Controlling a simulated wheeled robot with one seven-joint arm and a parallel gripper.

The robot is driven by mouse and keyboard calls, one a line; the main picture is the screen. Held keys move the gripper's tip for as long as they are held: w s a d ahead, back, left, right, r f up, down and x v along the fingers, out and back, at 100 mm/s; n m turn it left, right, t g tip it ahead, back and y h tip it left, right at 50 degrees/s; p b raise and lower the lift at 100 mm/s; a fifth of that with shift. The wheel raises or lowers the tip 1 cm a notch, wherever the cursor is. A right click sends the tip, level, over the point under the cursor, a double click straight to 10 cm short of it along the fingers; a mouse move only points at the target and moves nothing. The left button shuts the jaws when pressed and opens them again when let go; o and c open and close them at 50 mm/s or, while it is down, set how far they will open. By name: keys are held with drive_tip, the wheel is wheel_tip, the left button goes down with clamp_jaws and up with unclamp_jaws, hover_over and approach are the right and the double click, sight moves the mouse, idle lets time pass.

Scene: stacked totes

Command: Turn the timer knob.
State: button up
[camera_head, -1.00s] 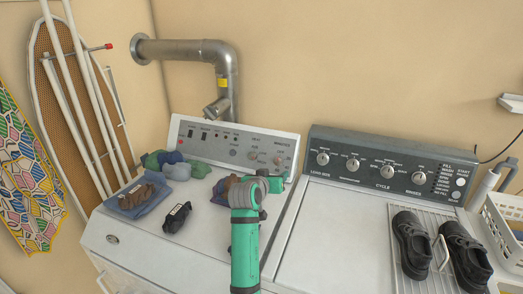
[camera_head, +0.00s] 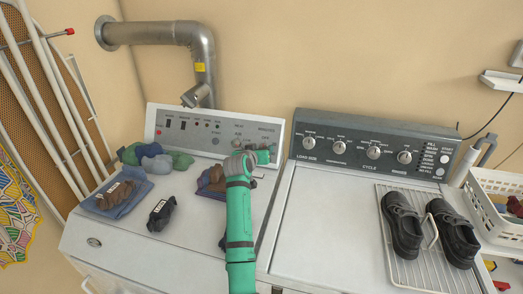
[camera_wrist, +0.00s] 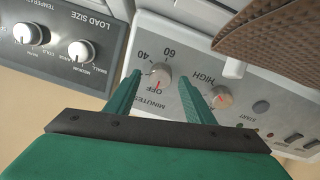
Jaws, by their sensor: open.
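The timer knob (camera_wrist: 158,75) is a round light dial with a red mark, between the words OFF and MINUTES and the numbers 40 and 60, upside down in the wrist view. It sits on the light control panel (camera_head: 170,121) of the left machine. My green gripper (camera_wrist: 160,78) is open, with its fingertips on either side of the knob in the picture. I cannot tell whether they touch it. In the head view my gripper (camera_head: 266,157) is at the panel's right end and partly covers the knob area.
A second knob (camera_wrist: 220,97), by HIGH, is close beside one finger. The right machine's dark panel (camera_head: 325,122) carries several knobs. Folded cloths (camera_head: 150,157) and a dark bundle (camera_head: 161,213) lie on the left machine. Black shoes (camera_head: 402,228) stand on a rack at right.

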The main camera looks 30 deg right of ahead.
drive_tip(key=shift+w+d+f, duration=0.2)
drive_tip(key=shift+w+d, duration=0.2)
drive_tip(key=c, duration=1.1)
drive_tip(key=shift+o, duration=0.2)
drive_tip(key=shift+m, duration=0.5)
drive_tip(key=m+g, duration=0.1)
drive_tip(key=m, duration=0.4)
drive_tip(key=m+g, duration=0.1)
drive_tip(key=m, duration=0.5)
drive_tip(key=shift+w+r, duration=0.1)
drive_tip(key=shift+m, duration=0.4)
